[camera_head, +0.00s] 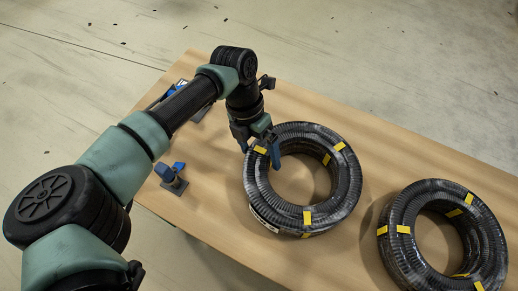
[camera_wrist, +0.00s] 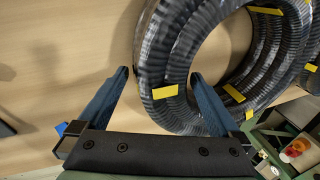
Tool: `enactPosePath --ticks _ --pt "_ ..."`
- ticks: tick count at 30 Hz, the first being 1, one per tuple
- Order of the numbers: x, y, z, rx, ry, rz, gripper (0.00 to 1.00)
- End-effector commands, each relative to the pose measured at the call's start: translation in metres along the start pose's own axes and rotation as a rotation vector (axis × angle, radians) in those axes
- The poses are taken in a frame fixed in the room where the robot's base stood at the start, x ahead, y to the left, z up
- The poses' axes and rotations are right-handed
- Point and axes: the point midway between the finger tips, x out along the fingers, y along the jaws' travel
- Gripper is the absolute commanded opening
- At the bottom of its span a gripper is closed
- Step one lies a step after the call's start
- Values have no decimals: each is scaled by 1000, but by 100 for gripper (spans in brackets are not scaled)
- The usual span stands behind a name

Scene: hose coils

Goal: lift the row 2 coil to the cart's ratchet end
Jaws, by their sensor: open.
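Two black ribbed hose coils with yellow tape lie flat on a tan cart top (camera_head: 400,145). One coil (camera_head: 335,205) is near the middle, the other coil (camera_head: 490,240) at the lower right; no row label is legible. My gripper (camera_head: 260,155) is open at the upper left rim of the middle coil. In the wrist view, my gripper (camera_wrist: 160,75) has its blue fingers on either side of this coil's wall (camera_wrist: 177,50), one outside and one toward the hole. Contact cannot be told. A blue-handled fitting (camera_head: 173,180), possibly a ratchet, stands at the cart's left edge.
Another blue fitting (camera_head: 172,91) sits at the far left corner of the cart top, partly behind my arm. The two coils lie close together with a narrow gap. Bare cart top lies beyond the coils. Pale floor surrounds the cart.

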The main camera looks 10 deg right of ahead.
Motion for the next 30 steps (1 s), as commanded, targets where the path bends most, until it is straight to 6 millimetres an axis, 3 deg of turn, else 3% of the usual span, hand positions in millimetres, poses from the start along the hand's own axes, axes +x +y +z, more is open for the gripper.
enactPosePath --ticks 30 --pt "-33 0 0 -1 -1 0 100"
